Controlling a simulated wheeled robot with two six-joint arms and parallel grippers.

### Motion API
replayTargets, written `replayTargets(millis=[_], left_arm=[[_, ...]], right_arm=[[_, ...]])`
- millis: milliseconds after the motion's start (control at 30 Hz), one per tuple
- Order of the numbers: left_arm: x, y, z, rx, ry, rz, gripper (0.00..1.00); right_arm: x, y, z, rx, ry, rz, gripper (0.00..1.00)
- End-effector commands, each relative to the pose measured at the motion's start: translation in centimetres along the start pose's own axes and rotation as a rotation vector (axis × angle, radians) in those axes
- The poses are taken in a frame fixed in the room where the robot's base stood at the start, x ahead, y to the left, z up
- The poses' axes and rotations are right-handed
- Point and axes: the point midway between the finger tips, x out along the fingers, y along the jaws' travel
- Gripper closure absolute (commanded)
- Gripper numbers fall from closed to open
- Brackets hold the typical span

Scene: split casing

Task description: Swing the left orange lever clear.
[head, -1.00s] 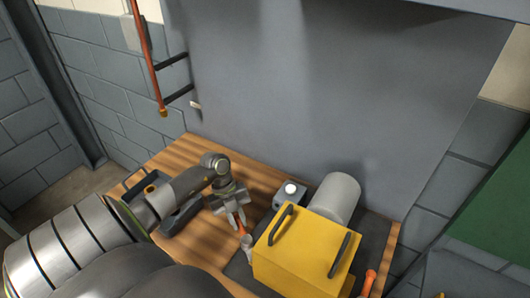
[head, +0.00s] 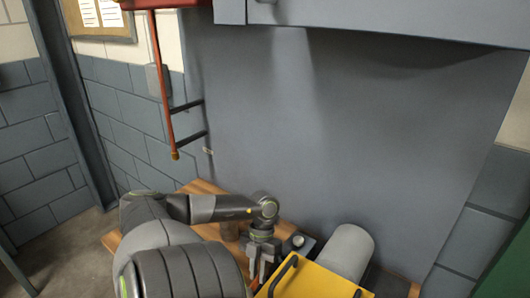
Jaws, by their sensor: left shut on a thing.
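My left gripper (head: 262,268) points down beside the left edge of the yellow casing (head: 318,284). Its fingers are shut on the left orange lever, of which only a sliver shows low by the fingertips. The lever's lower part and its pivot are hidden or below the picture's edge. Only the top of the casing shows, with dark handles on it. My right gripper is not in view.
A grey cylinder (head: 346,252) stands behind the casing, and a small dark box with a pale round knob (head: 298,240) is just right of the gripper. A wooden bench (head: 205,187) carries these. A grey wall panel (head: 330,130) rises behind.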

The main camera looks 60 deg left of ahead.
Motion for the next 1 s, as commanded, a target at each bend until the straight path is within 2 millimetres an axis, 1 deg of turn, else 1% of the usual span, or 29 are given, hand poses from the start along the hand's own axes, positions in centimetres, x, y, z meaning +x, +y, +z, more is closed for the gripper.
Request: replayTargets(millis=[33, 200, 767, 800, 933, 967, 1000], left_arm=[[0.31, -0.04, 0.18, 0.021, -0.001, 0.008, 1.0], [0.26, -0.23, 0.03, 0.066, 0.008, 0.026, 1.0], [0.14, -0.36, -0.12, 0.094, 0.013, 0.036, 1.0], [0.15, -0.37, -0.12, 0.094, 0.013, 0.036, 0.8], [0.15, -0.36, -0.13, 0.093, 0.014, 0.036, 0.64], [0.14, -0.35, -0.13, 0.092, 0.014, 0.036, 0.61], [0.14, -0.35, -0.13, 0.092, 0.014, 0.036, 0.61]], right_arm=[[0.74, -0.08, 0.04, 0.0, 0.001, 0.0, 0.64], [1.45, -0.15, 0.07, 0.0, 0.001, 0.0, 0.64], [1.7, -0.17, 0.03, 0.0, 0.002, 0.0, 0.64], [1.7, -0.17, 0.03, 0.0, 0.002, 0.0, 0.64], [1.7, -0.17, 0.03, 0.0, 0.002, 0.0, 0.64], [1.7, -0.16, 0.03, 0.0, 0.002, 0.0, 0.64], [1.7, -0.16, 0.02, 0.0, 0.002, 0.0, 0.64]])
